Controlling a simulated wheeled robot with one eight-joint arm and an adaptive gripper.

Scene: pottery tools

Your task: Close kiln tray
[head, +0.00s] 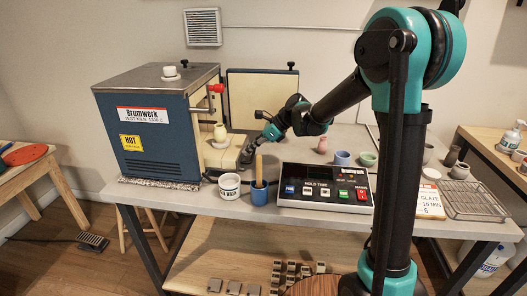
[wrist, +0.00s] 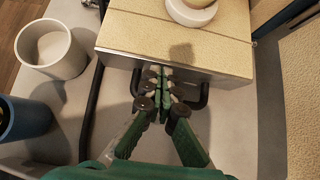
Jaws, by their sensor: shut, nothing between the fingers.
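The kiln (head: 150,130) is a blue box with a grey top. Its tray (head: 222,158), a cream slab with a metal front, sticks out of its right side. A pale yellow pot (head: 220,133) stands on the tray. In the wrist view, the tray (wrist: 190,47) is at the top, with the pot's base (wrist: 192,12) on it and a dark handle (wrist: 201,97) on its front. My gripper (head: 245,155) is at the tray's front. Its fingertips (wrist: 165,76) are together, empty, within the handle's outline; I cannot tell whether they touch the tray face.
The kiln door (head: 262,100) stands open behind the tray. A white cup (head: 229,186) and a blue cup (head: 259,193) with a wooden-handled tool stand close in front. A control box (head: 325,187) is to the right. Small pots (head: 342,158) stand farther back.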

